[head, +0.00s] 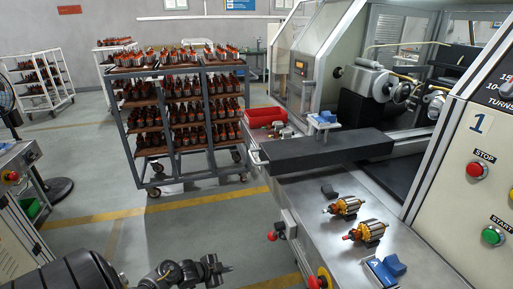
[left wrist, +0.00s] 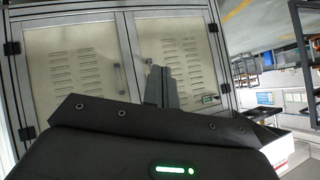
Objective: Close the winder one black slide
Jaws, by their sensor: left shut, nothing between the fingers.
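Winder one (head: 375,85) stands at the right of the head view, with its number 1 panel (head: 477,122) at the right edge. Its black slide (head: 325,150) is a long dark block lying across the steel worktop in front of the winding heads, its left end near the worktop's left edge. My left gripper (head: 222,270) is low at the bottom of the head view, left of the worktop and well apart from the slide. Its fingers are together and empty; they also show in the left wrist view (left wrist: 162,88), before vented cabinet doors (left wrist: 75,75). My right gripper is out of view.
A loaded rack trolley (head: 185,110) stands behind. The floor between trolley and worktop is clear.

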